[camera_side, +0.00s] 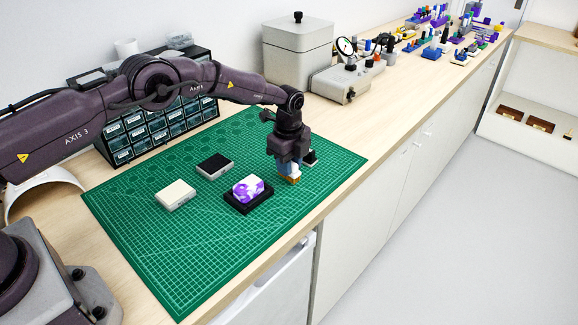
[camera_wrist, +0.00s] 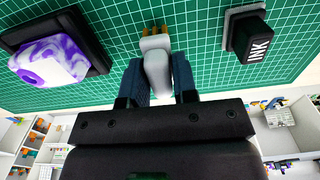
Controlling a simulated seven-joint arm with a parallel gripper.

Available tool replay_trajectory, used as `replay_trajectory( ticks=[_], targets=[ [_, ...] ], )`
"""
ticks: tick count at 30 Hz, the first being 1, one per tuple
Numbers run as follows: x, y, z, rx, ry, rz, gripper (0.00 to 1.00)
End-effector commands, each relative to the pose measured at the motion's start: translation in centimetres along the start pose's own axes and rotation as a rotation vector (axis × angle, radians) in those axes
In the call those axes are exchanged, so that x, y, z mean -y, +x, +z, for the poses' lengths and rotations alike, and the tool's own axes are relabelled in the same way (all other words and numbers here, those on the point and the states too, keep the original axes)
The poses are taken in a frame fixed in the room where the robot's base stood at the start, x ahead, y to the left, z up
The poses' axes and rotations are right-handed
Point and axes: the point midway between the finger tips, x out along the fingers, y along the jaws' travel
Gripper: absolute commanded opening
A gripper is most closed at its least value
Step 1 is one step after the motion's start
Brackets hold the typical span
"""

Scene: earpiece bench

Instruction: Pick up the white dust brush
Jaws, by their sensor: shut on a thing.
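The white dust brush (camera_wrist: 157,70) is between the two blue fingers of my gripper (camera_side: 289,168) in the wrist view. Its pale rounded handle lies between the fingers and its orange-tan bristles (camera_wrist: 154,31) stick out past the fingertips. My gripper is shut on it. In the side view the gripper points down over the right part of the green mat, and the tan brush end shows low by the fingertips. Whether the bristles touch the mat is hard to tell.
A purple-and-white block (camera_side: 248,188) sits in a black tray (camera_side: 237,207) left of my gripper. A black INK piece on a grey base (camera_wrist: 250,42) is close on the other side. A cream block (camera_side: 175,194) and a black-topped pad (camera_side: 214,166) lie farther left on the green mat (camera_side: 200,255).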

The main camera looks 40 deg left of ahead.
Motion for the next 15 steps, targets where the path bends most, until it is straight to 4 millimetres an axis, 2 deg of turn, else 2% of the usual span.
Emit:
replay_trajectory(
  ticks=[5,10,15],
  targets=[
    [0.1,-2.7,0.0,0.000,0.000,-0.004,0.03],
    [-1.9,-4.9,0.1,0.001,0.000,-0.001,0.03],
    [-4.7,-8.4,0.2,0.000,-0.001,-0.003,0.03]
  ],
)
